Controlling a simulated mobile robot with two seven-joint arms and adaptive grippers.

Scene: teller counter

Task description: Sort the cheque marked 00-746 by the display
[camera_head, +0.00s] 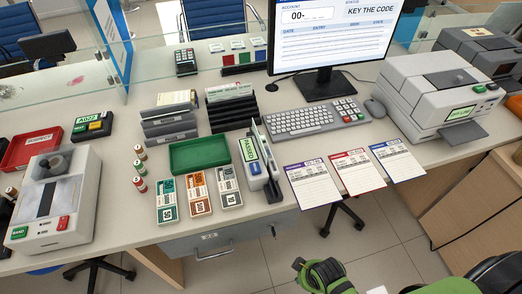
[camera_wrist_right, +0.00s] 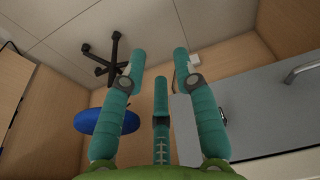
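The monitor display (camera_head: 335,25) reads "ACCOUNT 00-" with the rest of the number blank, and "KEY THE CODE". Three printed slips lie side by side at the counter's front edge: one with a purple header (camera_head: 313,184), one red (camera_head: 357,171), one blue (camera_head: 398,161). Their print is too small to read, so I cannot tell which is marked 00-746. The keyboard (camera_head: 300,121) with a keypad (camera_head: 348,111) stands behind them. My right gripper (camera_wrist_right: 158,62) is open and empty in the right wrist view, with floor and drawer front beyond. My left gripper is not in view.
A narrow upright device labelled "PASSED" (camera_head: 250,150) stands left of the slips. A green tray (camera_head: 199,154), black sorter racks (camera_head: 232,112) and a red tray (camera_head: 31,151) are farther left. A glass screen runs behind.

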